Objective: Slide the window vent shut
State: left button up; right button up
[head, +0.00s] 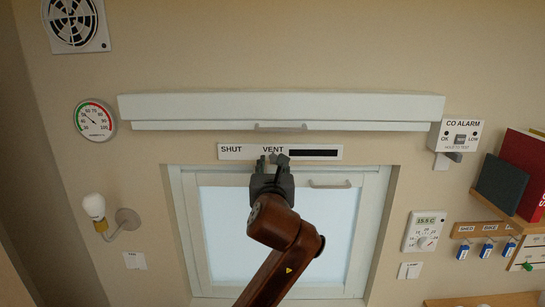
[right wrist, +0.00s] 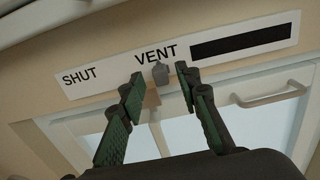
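The window vent is a white strip (head: 235,151) above the window, marked SHUT on the left and VENT towards the middle. A black slot (head: 314,153) shows on its right part, and the strip also shows in the right wrist view (right wrist: 110,72). A small grey knob (right wrist: 161,74) sits at the strip's lower edge, under the word VENT. My right gripper (head: 271,162) is open, its green-padded fingers (right wrist: 159,76) apart on either side of the knob; contact cannot be told. In the head view the gripper mostly hides the knob. My left gripper is not in view.
A white blind box (head: 280,106) with a handle runs above the strip. The window frame (head: 370,230) with its handle (head: 331,184) lies below. A CO alarm (head: 459,136), thermostat (head: 425,231) and shelf with books (head: 500,180) are on the right; a lamp (head: 94,207) is left.

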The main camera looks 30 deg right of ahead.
jog(key=shift+x, duration=0.85)
jog(key=shift+c, duration=0.2)
grip_shut()
